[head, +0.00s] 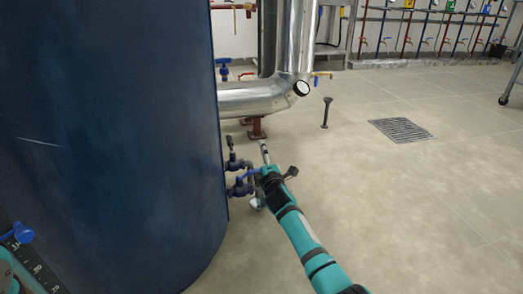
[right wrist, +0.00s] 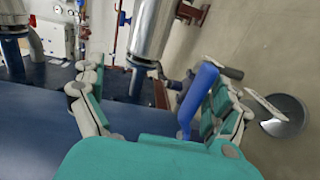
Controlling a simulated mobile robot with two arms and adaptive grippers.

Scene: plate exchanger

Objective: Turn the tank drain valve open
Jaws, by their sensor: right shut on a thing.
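The dark blue tank (head: 110,130) fills the left of the head view. Low on its right side, the drain valve (head: 239,188) has a blue lever reaching toward my right gripper (head: 268,178). In the right wrist view the blue lever (right wrist: 197,100) stands between the fingers of my right gripper (right wrist: 160,88), close against the right-hand finger. The gripper is shut on this lever, though the fingers stand wide apart. The valve body is partly hidden by the gripper.
A second valve (head: 235,163) sits just above on the tank. Behind it a silver insulated pipe (head: 255,97) runs from the tank, with a red support (head: 257,128) below. A floor drain grate (head: 401,130) lies to the right. The floor on the right is mostly clear.

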